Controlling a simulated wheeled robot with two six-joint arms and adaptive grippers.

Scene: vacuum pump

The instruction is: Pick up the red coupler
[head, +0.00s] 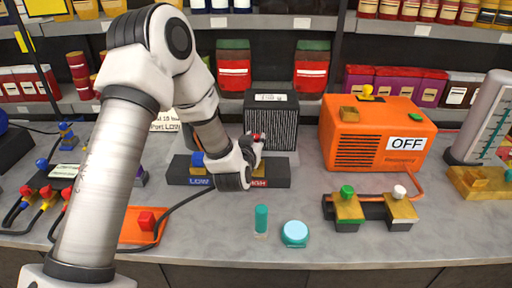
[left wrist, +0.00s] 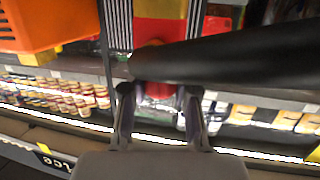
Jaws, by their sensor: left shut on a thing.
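The red coupler (head: 258,136) shows as a small red piece at the tips of my left gripper (head: 250,148), in front of the black finned box and above the manifold. In the left wrist view it is a red part (left wrist: 160,90) between the two fingers of my left gripper (left wrist: 158,108), which is shut on it. A thick black hose (left wrist: 235,62) crosses in front of it and hides part of it. The black manifold (head: 279,175), marked LOW and HIGH, is below the gripper and partly hidden by my arm. My right gripper is not in view.
An orange pump (head: 378,135) marked OFF stands to the right. A black valve block (head: 372,212), teal vial (head: 261,220) and round teal jar (head: 294,233) stand in front. An orange plate with a red block (head: 147,222) and several hoses are at left. Bench space is clear at front right.

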